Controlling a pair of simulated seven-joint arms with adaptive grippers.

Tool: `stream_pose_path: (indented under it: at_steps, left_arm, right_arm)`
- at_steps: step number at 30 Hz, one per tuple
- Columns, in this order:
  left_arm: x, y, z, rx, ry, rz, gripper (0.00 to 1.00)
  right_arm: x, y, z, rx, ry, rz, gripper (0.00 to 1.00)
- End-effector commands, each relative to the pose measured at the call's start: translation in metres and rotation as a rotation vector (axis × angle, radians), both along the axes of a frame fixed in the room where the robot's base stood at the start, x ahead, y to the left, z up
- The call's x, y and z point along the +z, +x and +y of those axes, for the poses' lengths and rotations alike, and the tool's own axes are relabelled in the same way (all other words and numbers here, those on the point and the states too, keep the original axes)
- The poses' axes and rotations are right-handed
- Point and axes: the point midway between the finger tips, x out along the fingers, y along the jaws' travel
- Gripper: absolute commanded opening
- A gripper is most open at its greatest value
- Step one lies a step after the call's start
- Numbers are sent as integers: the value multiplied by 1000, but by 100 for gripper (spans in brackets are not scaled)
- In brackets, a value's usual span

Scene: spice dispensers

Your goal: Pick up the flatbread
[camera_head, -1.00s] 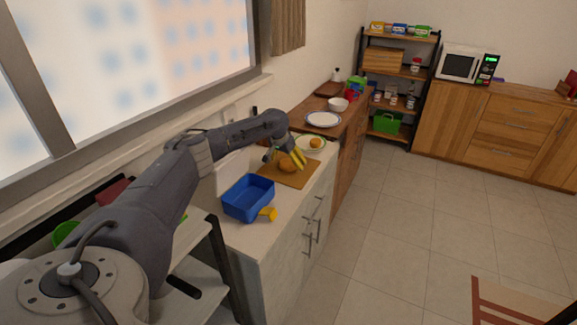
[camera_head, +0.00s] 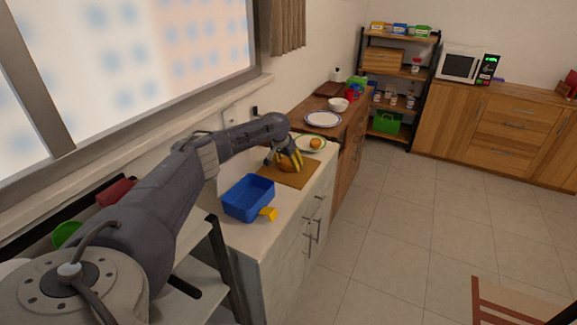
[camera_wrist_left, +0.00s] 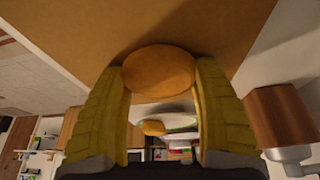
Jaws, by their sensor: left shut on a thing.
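The flatbread (camera_wrist_left: 158,70) is a round, flat orange-brown piece, seen between my left gripper's yellow fingers in the left wrist view. In the head view it (camera_head: 284,168) is small and partly hidden by the fingers. My left gripper (camera_head: 287,163) is shut on it, with the fingers at its two sides, over the brown cutting board (camera_head: 292,179). In the left wrist view the gripper (camera_wrist_left: 160,78) points toward the board (camera_wrist_left: 90,30). I cannot tell whether the flatbread touches the board. My right gripper is not in view.
A plate (camera_head: 303,143) with an orange-brown round item (camera_head: 316,143) lies just behind the board. A blue bin (camera_head: 247,198) and a yellow item (camera_head: 269,214) stand on the near counter. A white plate (camera_head: 323,119) and bowl (camera_head: 338,104) are farther back.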

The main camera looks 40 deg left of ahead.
Motion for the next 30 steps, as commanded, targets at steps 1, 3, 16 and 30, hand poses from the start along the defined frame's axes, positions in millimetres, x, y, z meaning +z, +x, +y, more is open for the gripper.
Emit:
stream_pose_path:
  at_steps: [1,3,16,30]
  left_arm:
    - [0,0,0,0,0,1,40]
    - [-1,0,0,0,0,1,35]
    - [7,0,0,-1,0,0,35]
    - [91,1,0,-2,1,-4,35]
  right_arm:
    - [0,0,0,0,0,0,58]
    - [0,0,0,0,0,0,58]
    - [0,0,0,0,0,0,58]
    - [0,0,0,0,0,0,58]
